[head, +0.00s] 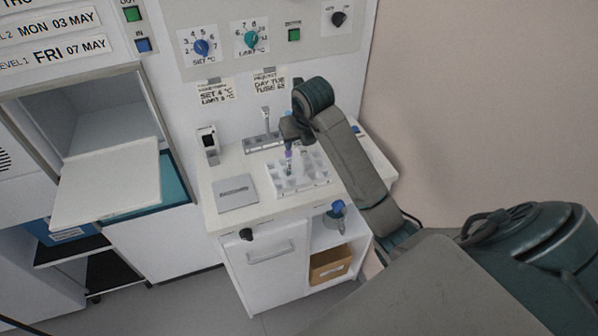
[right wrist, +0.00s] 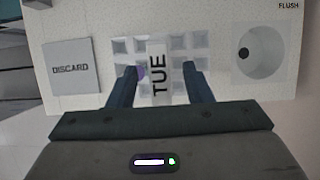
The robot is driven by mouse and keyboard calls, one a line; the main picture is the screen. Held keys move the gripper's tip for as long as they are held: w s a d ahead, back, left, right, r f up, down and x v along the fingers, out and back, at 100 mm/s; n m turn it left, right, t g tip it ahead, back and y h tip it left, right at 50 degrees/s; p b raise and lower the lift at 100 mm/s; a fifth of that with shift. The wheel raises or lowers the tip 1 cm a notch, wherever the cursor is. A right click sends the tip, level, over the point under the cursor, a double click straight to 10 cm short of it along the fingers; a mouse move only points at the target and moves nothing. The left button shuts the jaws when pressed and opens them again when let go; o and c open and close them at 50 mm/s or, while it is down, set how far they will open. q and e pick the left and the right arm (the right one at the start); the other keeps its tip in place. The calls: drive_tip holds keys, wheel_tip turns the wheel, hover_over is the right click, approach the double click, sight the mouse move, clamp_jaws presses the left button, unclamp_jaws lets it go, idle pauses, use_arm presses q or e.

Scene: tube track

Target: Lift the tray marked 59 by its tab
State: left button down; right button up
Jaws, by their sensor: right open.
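I cannot read the number 59 anywhere, and I cannot tell which thing is that tray. A white gridded rack (head: 285,186) stands on the counter in the head view; it also shows in the right wrist view (right wrist: 177,44). A tube (head: 289,157) with a purple part stands upright at the rack. In the right wrist view a white label (right wrist: 158,88) reads TUE. My right gripper (head: 290,136) is above the rack. Its open fingers (right wrist: 160,75) are on either side of the label, with gaps on both sides. My left gripper is out of view.
A grey DISCARD plate (head: 237,193) lies left of the rack. A round FLUSH basin (right wrist: 256,52) is at the right in the wrist view. A white flap (head: 108,190) juts from an open compartment at left. A brown box (head: 330,265) sits on a shelf below the counter.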

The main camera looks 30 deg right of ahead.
drive_tip(key=shift+c, duration=0.4)
clamp_jaws()
drive_tip(key=shift+w+r, duration=0.1)
